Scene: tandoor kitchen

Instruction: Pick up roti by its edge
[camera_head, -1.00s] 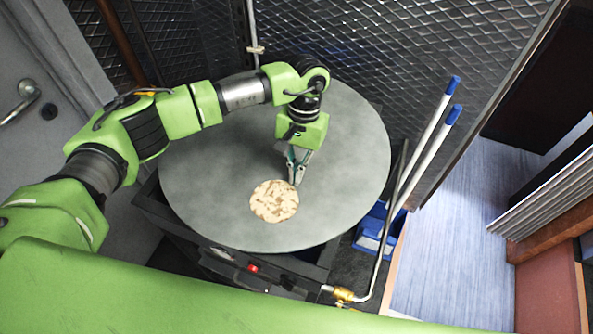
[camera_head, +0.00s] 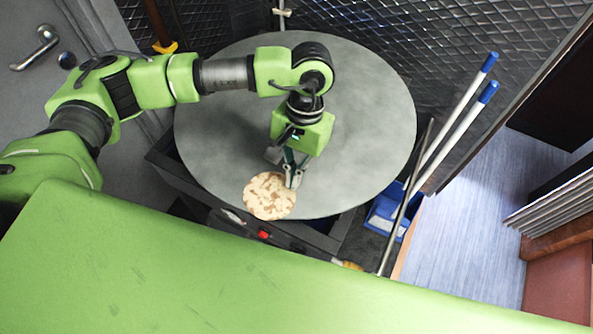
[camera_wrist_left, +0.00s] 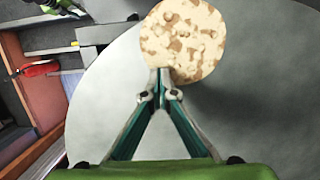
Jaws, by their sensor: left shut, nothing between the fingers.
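The roti (camera_head: 269,196), a round flat bread with brown patches, lies at the near edge of the round grey table (camera_head: 215,130). Its near side reaches the rim and seems to overhang it a little. My left gripper (camera_head: 294,184) points down at the roti's right side, fingers closed with nothing between them. In the left wrist view the closed fingertips (camera_wrist_left: 161,76) overlap the margin of the roti (camera_wrist_left: 184,38); I cannot tell whether they press on it. My right gripper is not in view.
A dark frame with a red knob (camera_head: 264,235) stands below the near rim. Blue bins (camera_head: 387,213) and blue-capped white poles (camera_head: 458,125) stand to the right. Mesh walls (camera_head: 440,60) stand behind. The rest of the tabletop is clear.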

